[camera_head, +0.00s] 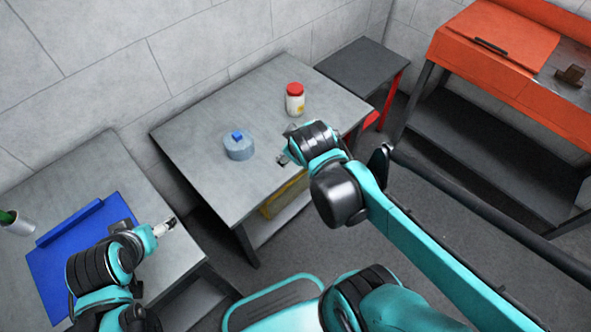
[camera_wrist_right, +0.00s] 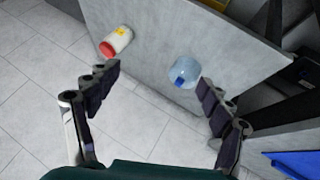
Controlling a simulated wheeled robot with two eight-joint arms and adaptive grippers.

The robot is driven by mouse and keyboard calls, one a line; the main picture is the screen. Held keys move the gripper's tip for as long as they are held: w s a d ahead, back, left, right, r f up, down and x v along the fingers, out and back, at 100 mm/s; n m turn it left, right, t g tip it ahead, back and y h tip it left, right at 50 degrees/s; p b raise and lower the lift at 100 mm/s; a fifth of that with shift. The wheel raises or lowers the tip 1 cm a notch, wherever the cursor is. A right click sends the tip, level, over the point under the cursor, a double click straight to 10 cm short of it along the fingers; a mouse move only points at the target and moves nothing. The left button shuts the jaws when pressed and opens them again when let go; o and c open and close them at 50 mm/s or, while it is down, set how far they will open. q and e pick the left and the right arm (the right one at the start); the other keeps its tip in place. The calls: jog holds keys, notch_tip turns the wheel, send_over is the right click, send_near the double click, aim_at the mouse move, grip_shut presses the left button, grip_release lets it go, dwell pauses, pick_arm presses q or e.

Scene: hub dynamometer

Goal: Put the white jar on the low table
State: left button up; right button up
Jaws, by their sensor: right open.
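The white jar (camera_head: 295,104) with a red lid stands upright on the grey middle table (camera_head: 215,110), near its back right. In the right wrist view the jar (camera_wrist_right: 120,36) shows at upper left, beyond the left finger. My right gripper (camera_head: 284,146) is open and empty over the middle table, in front of the jar and apart from it. Its two spread fingers also show in the right wrist view (camera_wrist_right: 160,80). A lower dark table (camera_head: 362,66) with red legs stands just behind the middle table's right end; its visible top is bare. My left gripper (camera_head: 168,226) is over the left table; its jaws are too small to read.
A blue-grey round container (camera_head: 238,148) with a blue top stands on the middle table, left of my right gripper. The left table holds a blue tray (camera_head: 52,262) and a grey cup (camera_head: 18,224). An orange workbench (camera_head: 490,45) stands at right.

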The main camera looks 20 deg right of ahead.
jog(key=s+a+f+m+y, duration=0.1)
jog(key=s+a+m, duration=0.2)
jog(key=s+m, duration=0.2)
jog(key=shift+s+a+g+y, duration=0.3)
jog(key=shift+s+y, duration=0.1)
jog(key=shift+s, duration=0.75)
